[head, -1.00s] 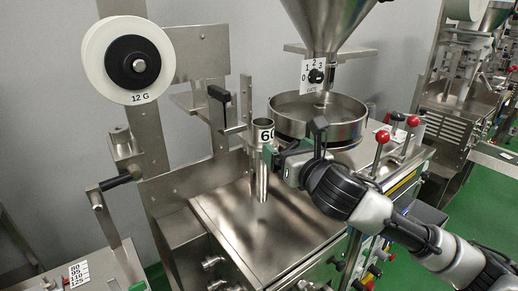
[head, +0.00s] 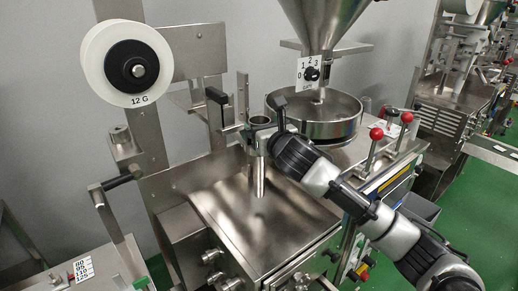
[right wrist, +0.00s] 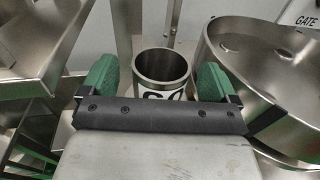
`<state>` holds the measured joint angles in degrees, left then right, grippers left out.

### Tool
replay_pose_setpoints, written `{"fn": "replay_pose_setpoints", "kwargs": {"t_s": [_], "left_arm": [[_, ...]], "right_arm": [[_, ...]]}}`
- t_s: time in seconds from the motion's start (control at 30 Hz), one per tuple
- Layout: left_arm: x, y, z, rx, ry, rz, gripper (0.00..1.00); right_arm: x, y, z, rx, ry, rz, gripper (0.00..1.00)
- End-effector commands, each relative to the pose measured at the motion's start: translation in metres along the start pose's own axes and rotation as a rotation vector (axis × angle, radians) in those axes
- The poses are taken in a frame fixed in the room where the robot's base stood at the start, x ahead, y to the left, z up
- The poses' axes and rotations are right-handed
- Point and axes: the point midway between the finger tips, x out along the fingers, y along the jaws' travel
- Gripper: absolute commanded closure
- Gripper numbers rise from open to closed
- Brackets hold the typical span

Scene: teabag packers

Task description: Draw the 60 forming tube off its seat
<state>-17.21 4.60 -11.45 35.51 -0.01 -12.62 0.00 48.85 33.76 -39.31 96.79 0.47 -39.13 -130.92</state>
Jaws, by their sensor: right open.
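The 60 forming tube (head: 259,121) is a steel cylinder with a wide open collar and a thin pipe below. It stands upright at its seat above the machine's steel top. In the right wrist view the tube's open mouth (right wrist: 161,65) and part of its printed number show; the rest is hidden by my gripper. My right gripper (right wrist: 156,82) is open, its green fingers on either side of the collar with small gaps visible. In the head view my right gripper (head: 268,139) is at the collar, largely hidden by my wrist. My left gripper is not in view.
A steel round pan (head: 335,130) under the hopper (head: 325,25) stands close to the right of the tube. The flat steel top (head: 260,225) below is clear.

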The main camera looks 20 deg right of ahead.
Motion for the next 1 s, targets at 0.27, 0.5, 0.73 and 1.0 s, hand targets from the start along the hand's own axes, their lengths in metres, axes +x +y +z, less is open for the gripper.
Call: {"fn": "replay_pose_setpoints", "kwargs": {"t_s": [0.27,0.5,0.73,1.0], "left_arm": [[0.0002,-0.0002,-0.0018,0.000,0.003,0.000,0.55],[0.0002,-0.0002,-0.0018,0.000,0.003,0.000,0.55],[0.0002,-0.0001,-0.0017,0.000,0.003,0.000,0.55],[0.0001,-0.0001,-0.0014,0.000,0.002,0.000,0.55]], "right_arm": [[0.0005,-0.0001,-0.0002,0.000,0.000,0.000,0.19],[0.0003,-0.0002,-0.0004,0.000,0.000,0.000,0.56],[0.0003,-0.0002,-0.0006,0.000,0.001,0.000,0.91],[0.0002,-0.0003,0.0015,0.000,-0.003,0.000,0.97]]}}
